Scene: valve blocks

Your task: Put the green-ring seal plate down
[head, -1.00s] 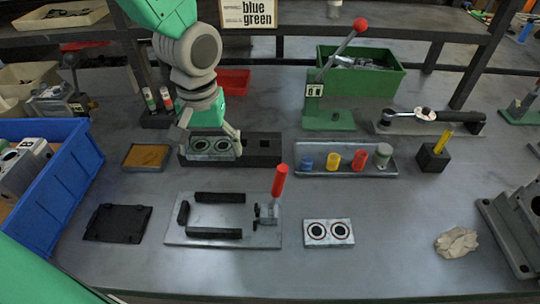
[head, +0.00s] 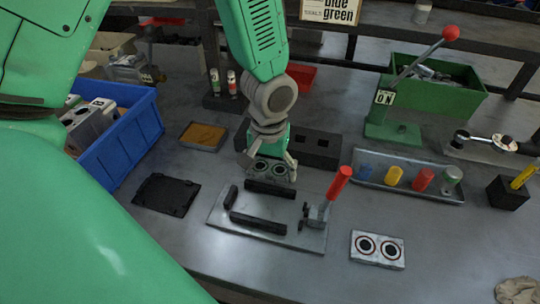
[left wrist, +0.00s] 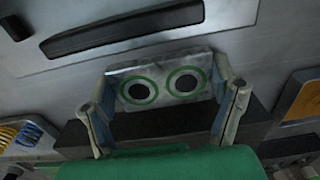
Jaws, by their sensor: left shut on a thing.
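The green-ring seal plate (head: 271,177) is a grey metal plate with two dark holes ringed in green. My left gripper (head: 269,163) is shut on it, one finger at each end. In the left wrist view the plate (left wrist: 162,86) sits between the two fingers, both rings facing the camera. In the head view it shows between the black block (head: 322,148) and the grey clamp fixture (head: 222,217) with black bars and a red handle. I cannot tell its height above the table. My right gripper is not in view.
A red-ring plate (head: 377,250) lies right of the fixture. A black plate (head: 166,194) lies to the left, near a blue bin (head: 130,130) and an orange-topped tray (head: 203,136). A tray of coloured pegs (head: 410,184) and a green lever press (head: 392,131) stand on the right.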

